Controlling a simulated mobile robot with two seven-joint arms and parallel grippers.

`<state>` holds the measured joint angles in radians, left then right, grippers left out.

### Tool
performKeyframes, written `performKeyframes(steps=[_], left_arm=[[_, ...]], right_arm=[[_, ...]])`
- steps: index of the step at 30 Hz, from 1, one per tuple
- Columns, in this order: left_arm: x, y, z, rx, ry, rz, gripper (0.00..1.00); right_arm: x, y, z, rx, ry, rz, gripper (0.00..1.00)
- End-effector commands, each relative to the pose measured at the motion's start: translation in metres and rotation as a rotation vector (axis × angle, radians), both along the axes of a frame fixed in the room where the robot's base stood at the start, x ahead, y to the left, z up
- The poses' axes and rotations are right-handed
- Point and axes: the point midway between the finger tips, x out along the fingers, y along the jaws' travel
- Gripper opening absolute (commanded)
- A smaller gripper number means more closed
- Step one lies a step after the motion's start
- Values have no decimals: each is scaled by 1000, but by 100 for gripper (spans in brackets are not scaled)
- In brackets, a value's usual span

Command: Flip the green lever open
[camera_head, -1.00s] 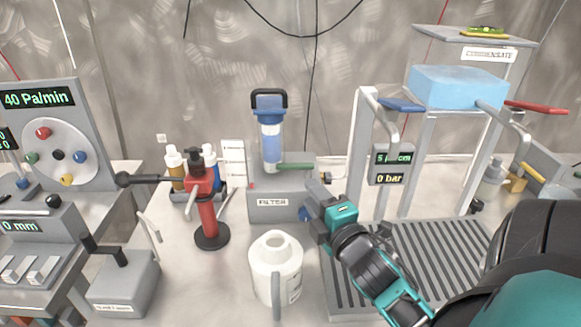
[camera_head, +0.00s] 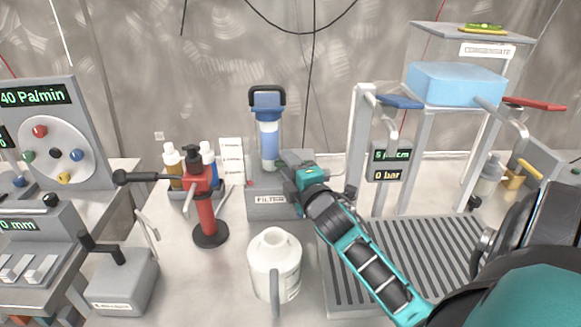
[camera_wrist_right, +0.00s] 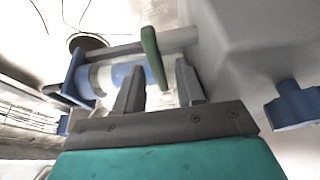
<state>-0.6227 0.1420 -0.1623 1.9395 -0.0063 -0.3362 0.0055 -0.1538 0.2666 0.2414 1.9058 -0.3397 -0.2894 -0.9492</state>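The green lever (camera_wrist_right: 153,58) shows in the right wrist view, just ahead of my right gripper's fingertips, between their lines. In the head view my right gripper (camera_head: 290,165) is over the filter unit (camera_head: 268,203) and hides the lever. The right wrist view shows the right gripper (camera_wrist_right: 160,85) open, its two fingers apart with nothing held between them. Whether a finger touches the lever I cannot tell. The blue and clear filter cartridge (camera_head: 268,135) stands upright behind the gripper and shows lying sideways in the wrist view (camera_wrist_right: 110,78). My left gripper is not in view.
A white jug (camera_head: 274,265) stands in front of the filter unit. A red hand pump (camera_head: 205,205) and bottles (camera_head: 174,170) are to the left. A slatted grey tray (camera_head: 400,255) and a steel frame holding a blue block (camera_head: 455,84) are to the right.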

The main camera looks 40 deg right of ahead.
Motion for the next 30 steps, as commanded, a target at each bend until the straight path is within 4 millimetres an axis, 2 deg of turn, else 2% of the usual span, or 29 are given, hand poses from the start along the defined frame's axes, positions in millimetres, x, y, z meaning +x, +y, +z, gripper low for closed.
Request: performKeyframes(steps=[2,12,26,30], left_arm=[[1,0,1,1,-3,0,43],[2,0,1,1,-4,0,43],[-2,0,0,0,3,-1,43],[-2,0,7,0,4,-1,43]], right_arm=[[0,0,0,0,0,0,34],[0,0,0,0,0,0,1],[-1,0,0,0,1,1,0],[-2,0,2,-4,3,35,0]])
